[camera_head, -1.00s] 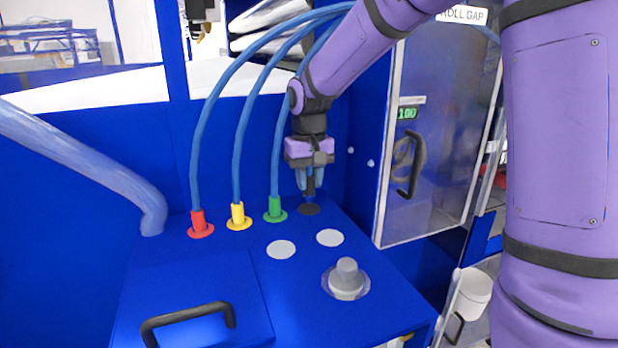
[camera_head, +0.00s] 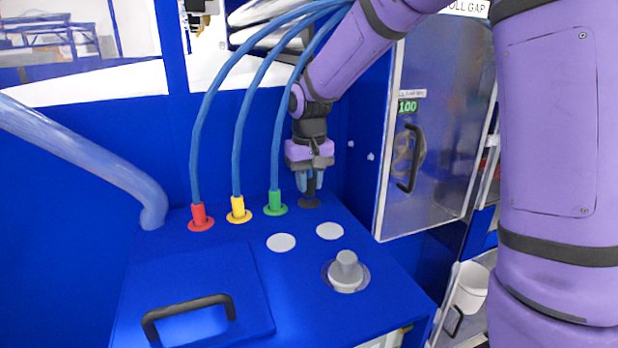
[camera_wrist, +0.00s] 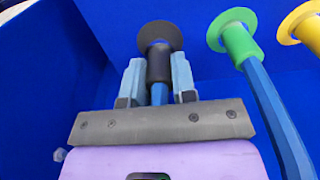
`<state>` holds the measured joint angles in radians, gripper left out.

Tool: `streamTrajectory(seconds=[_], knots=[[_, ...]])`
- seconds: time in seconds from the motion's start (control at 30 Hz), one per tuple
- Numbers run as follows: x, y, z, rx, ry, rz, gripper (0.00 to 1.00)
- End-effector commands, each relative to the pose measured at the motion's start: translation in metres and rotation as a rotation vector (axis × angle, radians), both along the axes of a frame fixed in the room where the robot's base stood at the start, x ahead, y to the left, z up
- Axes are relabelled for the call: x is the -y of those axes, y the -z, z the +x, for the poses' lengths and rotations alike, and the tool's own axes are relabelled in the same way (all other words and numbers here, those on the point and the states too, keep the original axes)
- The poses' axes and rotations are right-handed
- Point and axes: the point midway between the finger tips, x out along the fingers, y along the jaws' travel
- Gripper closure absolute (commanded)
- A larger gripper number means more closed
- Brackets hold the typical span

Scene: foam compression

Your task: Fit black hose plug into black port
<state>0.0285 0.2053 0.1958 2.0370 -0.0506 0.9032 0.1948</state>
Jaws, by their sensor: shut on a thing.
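My gripper (camera_head: 310,182) points down at the back of the blue panel, shut on the black hose plug (camera_head: 311,187). In the wrist view, the plug (camera_wrist: 158,62) sits between the two fingers (camera_wrist: 157,82), with a short piece of blue hose behind it. The black port (camera_head: 309,203) is a dark round flange on the panel, directly below the plug. In the wrist view, the plug's front end overlaps the middle of the port's ring (camera_wrist: 160,27). The plug appears lined up and at the port; how deep it sits is hidden.
Green (camera_head: 275,202), yellow (camera_head: 238,210) and red (camera_head: 201,218) plugs with blue hoses stand in a row left of my gripper. Two grey discs (camera_head: 281,242) and a grey knob (camera_head: 346,270) lie nearer. A clear-fronted cabinet (camera_head: 440,150) stands close on the right.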

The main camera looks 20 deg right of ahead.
Motion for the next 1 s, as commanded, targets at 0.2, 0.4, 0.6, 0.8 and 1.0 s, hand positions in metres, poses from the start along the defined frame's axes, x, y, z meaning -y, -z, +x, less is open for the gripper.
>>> streamTrajectory(seconds=[0.2, 0.4, 0.6, 0.8, 1.0], knots=[[0.000, 0.006, 0.000, -0.002, 0.000, 0.000, 1.00], [0.000, 0.011, 0.000, -0.001, 0.000, 0.000, 1.00], [0.000, 0.015, 0.000, 0.000, 0.000, 0.000, 0.66], [0.000, 0.014, 0.000, 0.000, 0.000, 0.000, 0.45], [0.000, 0.013, 0.000, 0.000, 0.000, 0.000, 0.45]])
